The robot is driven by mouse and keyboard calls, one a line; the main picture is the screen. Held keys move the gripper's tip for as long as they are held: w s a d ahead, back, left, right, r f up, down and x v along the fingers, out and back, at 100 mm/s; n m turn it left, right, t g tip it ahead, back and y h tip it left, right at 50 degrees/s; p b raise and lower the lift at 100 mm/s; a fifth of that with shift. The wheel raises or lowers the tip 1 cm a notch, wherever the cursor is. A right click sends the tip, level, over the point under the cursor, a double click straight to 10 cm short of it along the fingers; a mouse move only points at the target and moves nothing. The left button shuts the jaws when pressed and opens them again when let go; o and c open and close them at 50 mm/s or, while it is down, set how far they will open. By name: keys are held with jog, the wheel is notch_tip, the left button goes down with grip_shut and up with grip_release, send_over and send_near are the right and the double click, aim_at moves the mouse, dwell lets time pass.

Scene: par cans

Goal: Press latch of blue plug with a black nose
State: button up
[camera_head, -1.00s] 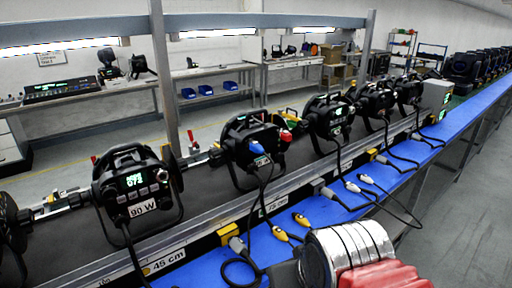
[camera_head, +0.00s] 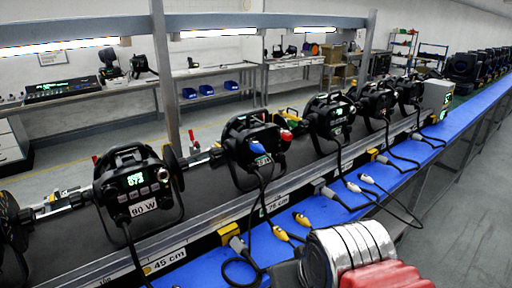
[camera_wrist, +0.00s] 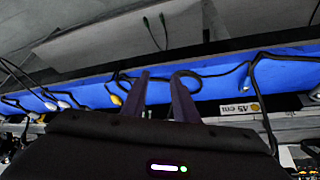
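A blue plug (camera_head: 256,148) shows on the back of the second par can (camera_head: 250,140) in the head view, beside a red one (camera_head: 286,135). Its nose and latch are too small to make out. My gripper (camera_wrist: 160,76) shows in the wrist view as two dark fingers, apart, with nothing between them. The fingers point at the blue bench strip, where cables run.
Yellow plugs (camera_head: 280,233) and white plugs (camera_head: 353,187) lie with loose cables on the blue strip (camera_head: 205,262). Par cans (camera_head: 333,117) stand in a row on the dark belt behind a metal rail. Grey floor (camera_head: 480,200) is free at the right.

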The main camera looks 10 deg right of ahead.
grip_shut()
dwell(1.4)
